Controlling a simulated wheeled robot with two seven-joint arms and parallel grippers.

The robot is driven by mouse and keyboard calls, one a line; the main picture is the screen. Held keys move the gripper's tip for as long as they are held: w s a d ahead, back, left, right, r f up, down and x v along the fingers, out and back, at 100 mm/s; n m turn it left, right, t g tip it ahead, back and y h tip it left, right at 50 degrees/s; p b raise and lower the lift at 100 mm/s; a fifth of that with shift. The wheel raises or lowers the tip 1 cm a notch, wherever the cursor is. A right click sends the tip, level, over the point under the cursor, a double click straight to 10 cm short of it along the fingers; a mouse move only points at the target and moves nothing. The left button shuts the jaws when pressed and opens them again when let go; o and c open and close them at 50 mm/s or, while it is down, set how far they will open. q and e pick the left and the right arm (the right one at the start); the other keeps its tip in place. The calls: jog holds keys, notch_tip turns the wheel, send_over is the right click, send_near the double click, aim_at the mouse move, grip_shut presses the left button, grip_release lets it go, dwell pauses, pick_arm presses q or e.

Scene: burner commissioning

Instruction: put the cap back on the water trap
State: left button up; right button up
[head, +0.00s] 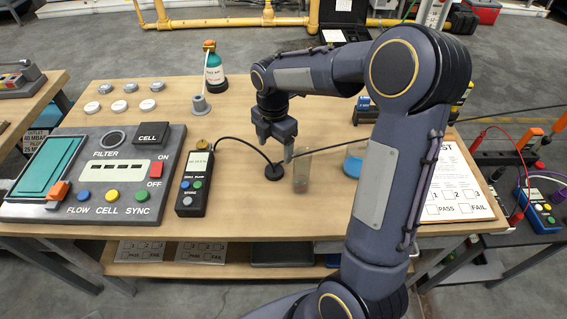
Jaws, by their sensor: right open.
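A clear upright cylinder (302,172), which looks like the water trap, stands on the wooden table in front of my right gripper. A round blue disc (352,167), which looks like its cap, lies on the table just to the right of the cylinder, partly hidden by my right arm. My right gripper (278,149) points down with its jaws open and nothing seen between them. It is above and to the left of the cylinder, beside a black round piece with a hose. My left gripper is out of the view.
A handheld meter (195,182) with a black hose and a large analyzer panel (90,175) are on the left. A checklist sheet (460,190) lies right of my arm.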

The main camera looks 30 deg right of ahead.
aim_at(274, 170)
jog(key=shift+f, duration=1.3)
jog(key=shift+s+f, duration=0.1)
jog(key=f, duration=0.5)
jog(key=shift+s+a, duration=0.1)
jog(key=shift+a, duration=0.2)
jog(key=c, duration=1)
